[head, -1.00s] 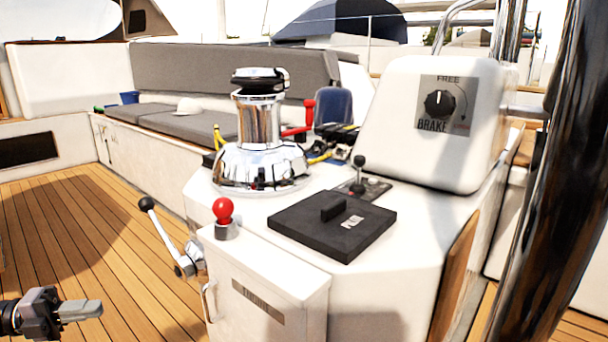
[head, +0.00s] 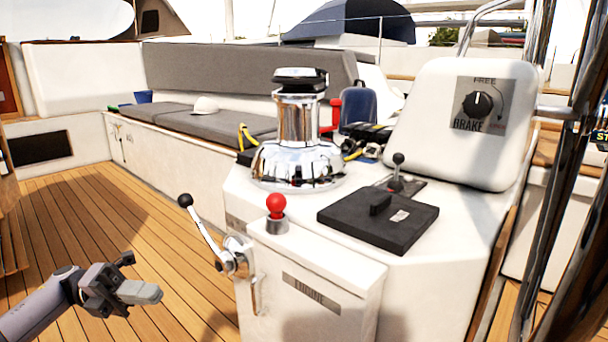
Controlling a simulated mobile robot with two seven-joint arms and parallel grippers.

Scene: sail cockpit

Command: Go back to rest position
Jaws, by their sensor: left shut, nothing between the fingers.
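My left gripper (head: 146,292) is at the lower left of the head view, above the teak deck. Its fingers are together and hold nothing. It is apart from the white console (head: 345,258) and from the crank lever (head: 206,228) with a black knob on the console's left side. My right gripper is not in view.
A chrome winch (head: 298,130), a red-knobbed lever (head: 276,212) and a black hatch (head: 378,220) sit on the console. A brake dial (head: 478,104) is at the right. Grey cushioned benches (head: 210,122) lie behind. The deck (head: 105,215) at left is open.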

